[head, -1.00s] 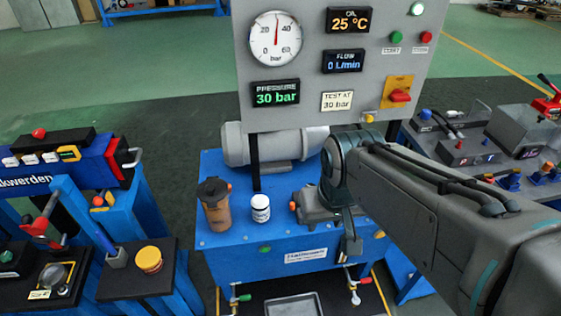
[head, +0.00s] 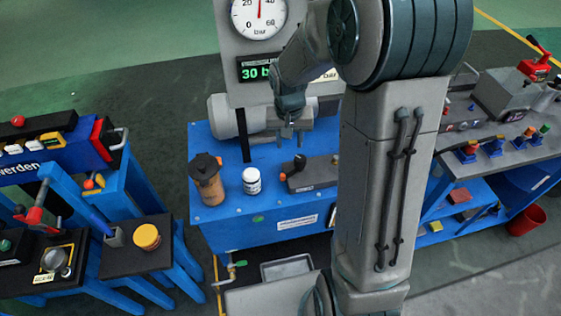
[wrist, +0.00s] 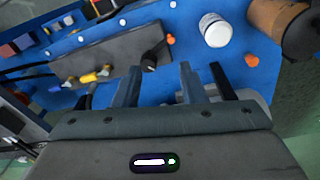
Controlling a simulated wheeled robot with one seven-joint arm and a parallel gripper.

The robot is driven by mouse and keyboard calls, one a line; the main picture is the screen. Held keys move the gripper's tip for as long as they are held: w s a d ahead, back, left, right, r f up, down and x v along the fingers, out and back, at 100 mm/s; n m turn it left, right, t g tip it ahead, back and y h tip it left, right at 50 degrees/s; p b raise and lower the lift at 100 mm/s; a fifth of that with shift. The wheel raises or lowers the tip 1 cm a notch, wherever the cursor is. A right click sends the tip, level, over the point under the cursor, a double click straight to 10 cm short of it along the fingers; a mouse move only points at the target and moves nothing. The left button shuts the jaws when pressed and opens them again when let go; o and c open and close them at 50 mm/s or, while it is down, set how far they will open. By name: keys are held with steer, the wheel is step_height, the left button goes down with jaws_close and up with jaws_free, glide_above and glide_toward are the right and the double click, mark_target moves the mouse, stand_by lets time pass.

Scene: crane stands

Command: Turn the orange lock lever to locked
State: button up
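A black lever with an orange knob (head: 299,160) sits on the left end of a grey block (head: 318,174) on the blue bench. I take it as the lock lever, but cannot be sure. In the wrist view, the orange knob (wrist: 171,39) is at the end of the black arm, whose dark pivot (wrist: 149,64) sits on the block (wrist: 105,73). My gripper (head: 290,132) points down above the bench, behind the lever in the head view. In the wrist view its two fingers (wrist: 159,69) are apart and empty, with the lever beyond them. Contact is not visible.
A brown shaker (head: 206,181) and a white jar (head: 251,181) stand left of the block. A grey motor (head: 222,121) lies behind, under the gauge panel (head: 229,40). My arm hides the bench's right side.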

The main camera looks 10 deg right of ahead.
steer(key=m+p, duration=0.1)
steer(key=p, duration=0.1)
glide_above(283, 174)
step_height(283, 174, down, 8)
steer(key=r, duration=0.1)
steer(key=shift+g+y, duration=0.3)
steer(key=shift+g, duration=0.1)
step_height(283, 174, down, 14)
steer(key=shift+f+p, duration=0.15)
steer(key=shift+p, duration=0.5)
jaws_close()
